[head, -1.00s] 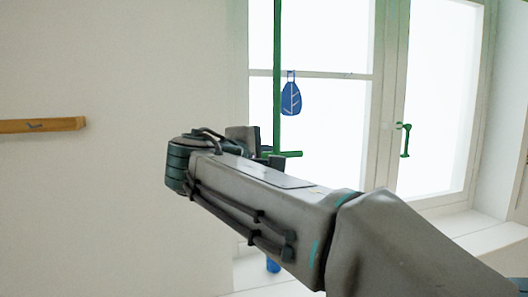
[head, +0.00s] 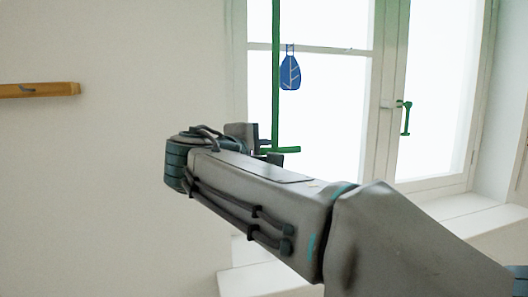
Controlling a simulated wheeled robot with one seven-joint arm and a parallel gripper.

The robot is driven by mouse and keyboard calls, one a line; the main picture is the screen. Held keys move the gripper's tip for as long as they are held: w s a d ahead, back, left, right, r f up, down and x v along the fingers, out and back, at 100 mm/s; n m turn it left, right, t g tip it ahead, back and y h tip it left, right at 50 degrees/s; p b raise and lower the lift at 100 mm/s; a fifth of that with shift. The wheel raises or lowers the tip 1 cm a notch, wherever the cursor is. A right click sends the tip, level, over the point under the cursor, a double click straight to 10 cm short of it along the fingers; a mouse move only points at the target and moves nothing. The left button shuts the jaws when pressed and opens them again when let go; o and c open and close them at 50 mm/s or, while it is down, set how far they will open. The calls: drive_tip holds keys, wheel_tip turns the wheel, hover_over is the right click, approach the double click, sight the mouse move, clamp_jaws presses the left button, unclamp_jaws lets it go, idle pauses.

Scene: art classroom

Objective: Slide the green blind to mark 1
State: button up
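A thin green vertical rod (head: 276,70) runs down from the top edge in front of the left window pane. It ends in a short green crossbar (head: 284,150). No blind cloth and no number marks can be made out. My gripper (head: 262,145) is right at the lower end of the rod, beside the crossbar. One dark finger stands to the left of the rod, and another dark part shows just below the crossbar. My own arm hides most of the fingers, so their opening and any hold on the bar cannot be told.
A green window handle (head: 405,118) sits on the right frame. A wooden rail (head: 38,90) is on the left wall. A white sill (head: 262,280) lies below the window.

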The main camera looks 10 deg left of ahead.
drive_tip(key=shift+o, duration=0.9)
drive_tip(key=v, duration=1.4)
drive_tip(key=shift+b, duration=0.4)
